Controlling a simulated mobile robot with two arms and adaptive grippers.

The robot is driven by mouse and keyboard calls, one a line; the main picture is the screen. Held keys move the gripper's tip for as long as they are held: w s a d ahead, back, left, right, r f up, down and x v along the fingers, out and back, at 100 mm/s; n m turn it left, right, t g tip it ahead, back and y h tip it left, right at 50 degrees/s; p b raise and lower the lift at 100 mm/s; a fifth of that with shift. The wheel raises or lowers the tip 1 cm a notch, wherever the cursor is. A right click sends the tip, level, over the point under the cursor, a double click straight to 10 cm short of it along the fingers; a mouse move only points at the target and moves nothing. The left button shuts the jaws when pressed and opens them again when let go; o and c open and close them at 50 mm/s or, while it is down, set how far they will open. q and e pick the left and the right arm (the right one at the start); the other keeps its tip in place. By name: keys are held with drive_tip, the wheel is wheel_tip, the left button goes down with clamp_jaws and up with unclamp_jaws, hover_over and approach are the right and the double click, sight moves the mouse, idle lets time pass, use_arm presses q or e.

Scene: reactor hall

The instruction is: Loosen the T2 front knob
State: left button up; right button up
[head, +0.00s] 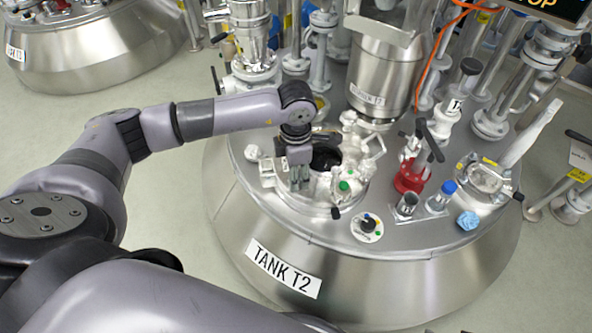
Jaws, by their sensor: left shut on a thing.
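Tank T2 (392,272) is a wide steel vessel with its name label (284,268) on the front wall. My left gripper (300,184) points down at the left front side of this manway. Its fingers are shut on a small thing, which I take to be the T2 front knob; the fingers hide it. I cannot tell how far the knob is turned. My right gripper is out of view.
A green-capped fitting (344,186) is close right of the gripper. A steel column (383,80) rises behind the manway.

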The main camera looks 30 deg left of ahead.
use_arm(q)
drive_tip(key=n, duration=0.2)
drive_tip(key=shift+s+f+n+p, duration=0.2)
drive_tip(key=shift+n+p, duration=0.1)
drive_tip(key=shift+n, duration=0.1)
drive_tip(key=n+p, duration=0.2)
drive_tip(key=n, duration=0.5)
drive_tip(key=n+p, duration=0.2)
drive_tip(key=n, duration=0.3)
drive_tip(key=shift+n+p, duration=0.45)
drive_tip(key=shift+n, duration=0.25)
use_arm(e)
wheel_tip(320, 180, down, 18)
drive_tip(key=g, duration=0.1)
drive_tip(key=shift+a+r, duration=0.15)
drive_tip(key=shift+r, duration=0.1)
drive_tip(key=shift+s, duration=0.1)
use_arm(q)
drive_tip(key=o, duration=0.7)
drive_tip(key=shift+f, duration=0.1)
drive_tip(key=o, duration=0.4)
drive_tip(key=shift+w+r, duration=0.15)
drive_tip(key=shift+r, duration=0.05)
drive_tip(key=shift+o, duration=0.2)
drive_tip(key=shift+r, duration=0.1)
